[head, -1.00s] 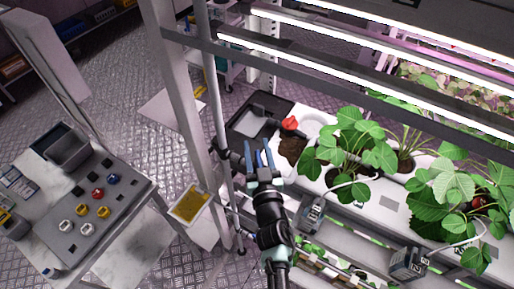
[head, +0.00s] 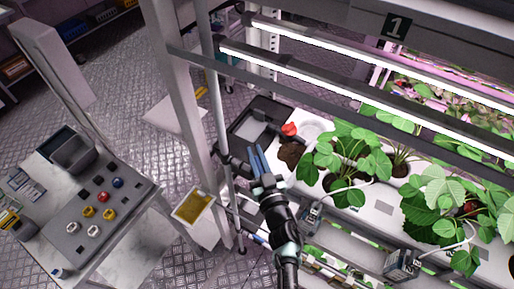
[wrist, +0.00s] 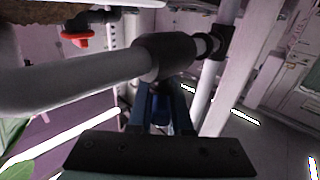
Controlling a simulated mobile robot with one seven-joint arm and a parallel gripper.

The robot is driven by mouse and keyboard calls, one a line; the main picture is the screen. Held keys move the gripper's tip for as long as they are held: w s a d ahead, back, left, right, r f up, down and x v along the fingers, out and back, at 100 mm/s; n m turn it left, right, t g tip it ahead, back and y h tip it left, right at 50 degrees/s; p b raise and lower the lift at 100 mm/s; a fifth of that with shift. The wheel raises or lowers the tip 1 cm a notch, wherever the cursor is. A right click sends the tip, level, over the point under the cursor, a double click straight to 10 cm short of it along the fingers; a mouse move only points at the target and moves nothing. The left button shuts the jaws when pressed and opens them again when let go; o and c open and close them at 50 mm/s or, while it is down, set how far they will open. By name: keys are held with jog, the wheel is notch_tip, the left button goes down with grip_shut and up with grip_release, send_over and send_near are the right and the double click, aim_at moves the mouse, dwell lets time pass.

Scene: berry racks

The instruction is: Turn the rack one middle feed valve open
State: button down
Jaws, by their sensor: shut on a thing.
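A red valve handle (head: 289,129) sits by the dark tray at the left end of the planted channel. In the wrist view the red handle (wrist: 77,39) is at the upper left, on a dark fitting, apart from my fingers. My gripper (head: 257,153) is left of and below that handle in the head view. In the wrist view my blue fingers (wrist: 162,95) reach up to a dark sleeve-like pipe fitting (wrist: 168,56) on a pale pipe. They are shut on it as far as I can see; the fitting hides the fingertips and the exact contact.
A vertical rack post (head: 190,110) and thin pipes stand left of my gripper. Strawberry plants (head: 345,150) fill the channel to the right, under bright light bars. A side table (head: 75,205) with coloured buttons is at lower left.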

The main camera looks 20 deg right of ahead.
jog(key=n+g+y+b, duration=0.1)
jog(key=n+y, duration=0.1)
jog(key=y, duration=0.1)
jog(key=a+n+y+b, duration=0.1)
jog(key=n+y, duration=0.1)
jog(key=y, duration=0.2)
jog(key=n+g+y, duration=0.1)
jog(key=n+y, duration=0.2)
jog(key=shift+s+a+f+g+y+b, duration=0.25)
jog(key=shift+a+g+y+b, duration=0.05)
jog(key=shift+y+b, duration=0.1)
jog(key=shift+s+a+r+n+g+y+b, duration=0.15)
jog(key=shift+n+g+y+b, duration=0.15)
jog(key=shift+n+y+b, duration=0.15)
jog(key=shift+w+a+r+n+g+y+b, duration=0.1)
jog(key=shift+n+g+y+b, duration=0.25)
jog(key=shift+y+b, duration=0.1)
jog(key=shift+s, duration=0.1)
jog(key=c, duration=0.8)
grip_release()
jog(key=shift+c, duration=0.2)
jog(key=shift+r, duration=0.1)
